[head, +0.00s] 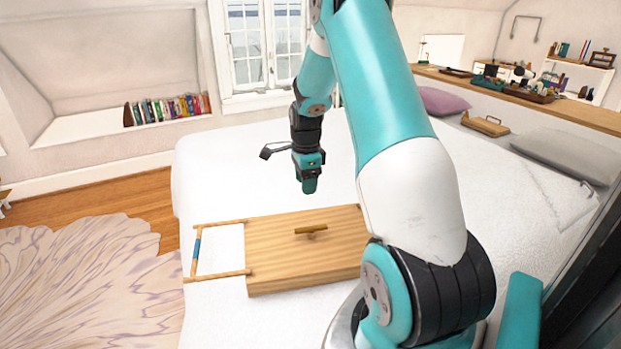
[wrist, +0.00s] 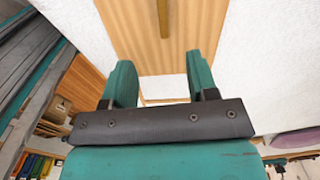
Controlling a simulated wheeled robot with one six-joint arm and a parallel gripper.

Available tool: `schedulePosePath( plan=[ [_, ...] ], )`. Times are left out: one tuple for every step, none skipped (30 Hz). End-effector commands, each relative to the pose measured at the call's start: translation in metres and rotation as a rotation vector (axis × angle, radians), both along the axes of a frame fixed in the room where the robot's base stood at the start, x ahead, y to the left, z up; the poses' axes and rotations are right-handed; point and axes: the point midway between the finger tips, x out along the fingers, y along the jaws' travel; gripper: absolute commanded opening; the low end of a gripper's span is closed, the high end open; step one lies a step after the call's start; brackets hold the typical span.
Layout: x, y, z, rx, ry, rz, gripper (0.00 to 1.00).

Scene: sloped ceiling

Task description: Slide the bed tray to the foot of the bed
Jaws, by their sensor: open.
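The bed tray (head: 280,268) is a flat wooden board lying on the white bed (head: 225,160). A short brown bar handle (head: 311,229) stands up from the middle of its top. A thin wooden frame with a blue band (head: 197,242) sticks out from its left side. My gripper (head: 309,188) points down above the bed, near the tray's far edge and apart from the handle. In the wrist view the tray (wrist: 125,25) and handle (wrist: 163,18) show beyond my open, empty fingers (wrist: 160,62). My arm hides part of the tray's right side.
Pillows (head: 575,155) lie at the bed's right end, with a small wooden handled item (head: 485,124) near them. A patterned rug (head: 80,280) lies on the floor beyond. A bookshelf niche (head: 168,110) is behind.

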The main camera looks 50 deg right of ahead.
Motion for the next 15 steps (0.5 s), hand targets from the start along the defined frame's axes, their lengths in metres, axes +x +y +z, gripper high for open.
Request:
schedulePosePath(
  plan=[
    [-0.0031, -0.0084, -0.0041, -0.001, 0.006, -0.044, 0.53],
    [-0.004, -0.0115, -0.0058, -0.004, 0.008, -0.062, 0.53],
    [-0.005, -0.0143, -0.0075, -0.004, 0.01, -0.081, 0.53],
    [-0.0054, -0.0156, -0.0083, -0.005, 0.011, -0.089, 0.53],
    [-0.0057, -0.0163, -0.0086, -0.006, 0.012, -0.093, 0.53],
    [-0.0057, -0.0164, -0.0088, -0.006, 0.012, -0.094, 0.53],
    [-0.0056, -0.0162, -0.0087, -0.006, 0.012, -0.094, 0.53],
    [-0.0055, -0.0159, -0.0086, -0.006, 0.012, -0.093, 0.53],
    [-0.0055, -0.0157, -0.0086, -0.006, 0.012, -0.092, 0.53],
    [-0.0054, -0.0156, -0.0086, -0.006, 0.012, -0.091, 0.53],
    [-0.0055, -0.0155, -0.0085, -0.006, 0.012, -0.091, 0.53],
    [-0.0054, -0.0153, -0.0086, -0.006, 0.012, -0.09, 0.53],
    [-0.0054, -0.0152, -0.0089, -0.006, 0.012, -0.09, 0.53],
    [-0.0054, -0.015, -0.0094, -0.005, 0.012, -0.089, 0.53],
    [-0.0055, -0.015, -0.0109, -0.005, 0.012, -0.089, 0.53]
  ],
)
